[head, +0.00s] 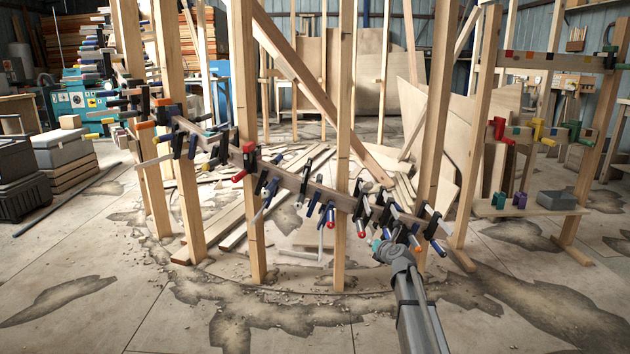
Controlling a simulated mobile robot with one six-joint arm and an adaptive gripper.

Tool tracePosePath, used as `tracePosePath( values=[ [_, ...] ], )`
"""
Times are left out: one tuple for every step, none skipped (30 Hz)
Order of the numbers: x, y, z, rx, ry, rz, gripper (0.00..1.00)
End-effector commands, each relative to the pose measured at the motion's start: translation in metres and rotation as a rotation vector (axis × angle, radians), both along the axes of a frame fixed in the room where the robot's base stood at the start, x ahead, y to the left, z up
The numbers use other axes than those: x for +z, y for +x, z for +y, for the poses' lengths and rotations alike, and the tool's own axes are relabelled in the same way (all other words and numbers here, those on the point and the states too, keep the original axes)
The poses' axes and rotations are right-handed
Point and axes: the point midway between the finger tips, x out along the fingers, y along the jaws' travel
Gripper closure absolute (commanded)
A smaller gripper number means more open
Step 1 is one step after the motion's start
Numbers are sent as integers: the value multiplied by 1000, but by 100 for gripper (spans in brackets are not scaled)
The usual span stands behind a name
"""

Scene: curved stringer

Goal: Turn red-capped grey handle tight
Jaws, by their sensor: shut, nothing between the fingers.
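A row of bar clamps grips the curved wooden stringer (295,182). Several clamp handles near my gripper point down and toward me. One with a red cap (361,234) is just left of my gripper, and another red cap (331,224) is further left. An orange-red tip (415,245) shows just right of my gripper. The handle shafts are too small to tell which is the grey one. My gripper (377,245) reaches up from the lower right, its fingertips below the stringer, shut and empty. Contact with a handle cannot be told.
Upright wooden posts (340,262) stand along the stringer, with one (432,130) just right of my gripper. A rack shelf (525,208) with small blocks stands at the right. Boards and scraps litter the floor behind. The cracked floor in front is mostly clear.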

Motion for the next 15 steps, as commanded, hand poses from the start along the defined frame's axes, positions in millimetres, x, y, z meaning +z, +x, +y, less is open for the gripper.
tracePosePath(
  values=[
    [0, -1, 1, 0, 0, 0, 100],
    [1, -1, 1, 0, 0, 0, 100],
    [1, -2, 1, 0, 0, 0, 100],
    [1, -2, 1, 0, 0, 0, 100],
    [1, -3, 1, 0, 0, 0, 100],
    [1, -3, 2, 0, 0, 0, 100],
    [2, -4, 2, 0, 0, 0, 100],
    [2, -4, 2, 0, 0, 0, 100],
    [2, -5, 2, 0, 0, 0, 100],
    [2, -6, 3, 0, 0, 0, 100],
    [2, -6, 3, 0, 0, 0, 100],
    [2, -7, 3, 0, 0, 0, 100],
    [3, -7, 3, 0, 0, 0, 100],
    [3, -7, 3, 0, 0, 0, 100],
    [3, -8, 4, 0, 0, 0, 100]
  ],
)
